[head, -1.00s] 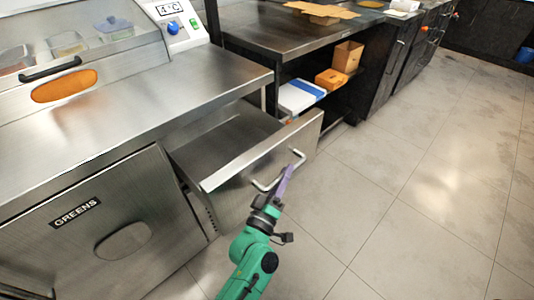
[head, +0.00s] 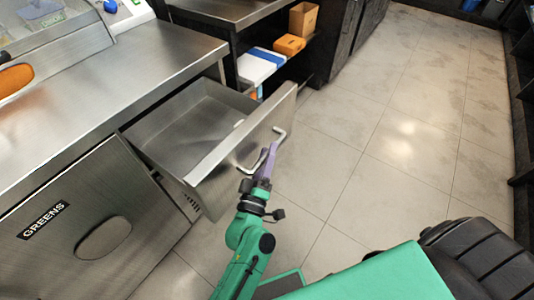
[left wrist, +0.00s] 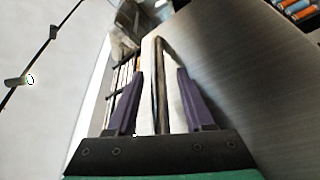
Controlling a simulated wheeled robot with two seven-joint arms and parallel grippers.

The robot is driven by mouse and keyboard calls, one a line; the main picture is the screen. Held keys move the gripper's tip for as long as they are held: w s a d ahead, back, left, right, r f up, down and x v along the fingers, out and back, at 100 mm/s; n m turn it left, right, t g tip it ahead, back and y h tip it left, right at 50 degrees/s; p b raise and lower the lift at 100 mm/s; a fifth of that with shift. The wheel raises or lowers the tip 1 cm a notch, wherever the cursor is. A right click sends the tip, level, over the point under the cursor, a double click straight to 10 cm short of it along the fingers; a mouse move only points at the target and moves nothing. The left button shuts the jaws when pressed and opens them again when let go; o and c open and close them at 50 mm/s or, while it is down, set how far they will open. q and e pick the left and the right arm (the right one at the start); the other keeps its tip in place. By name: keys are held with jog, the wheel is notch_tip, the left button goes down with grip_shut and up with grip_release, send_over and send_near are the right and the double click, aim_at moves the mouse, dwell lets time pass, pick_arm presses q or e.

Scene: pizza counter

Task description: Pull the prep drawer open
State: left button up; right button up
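The prep drawer (head: 230,143) is a steel drawer under the counter. It is pulled well out, and its empty inside shows in the head view. Its pale bent-bar handle (head: 279,135) is on the front panel. My left gripper (head: 266,165) has purple fingers at this handle. The drawer's steel front fills the right of that view. My right gripper is not in view.
A closed steel door marked GREENS (head: 75,230) is left of the drawer. The steel counter (head: 100,90) is above. A shelf with a white and blue box (head: 258,66) and orange box (head: 289,44) stands behind. Tiled floor (head: 400,130) at right is clear.

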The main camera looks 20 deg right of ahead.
pick_arm(q)
jog(key=v, duration=1.4)
jog(key=shift+s+a, duration=0.2)
jog(key=shift+a, duration=0.05)
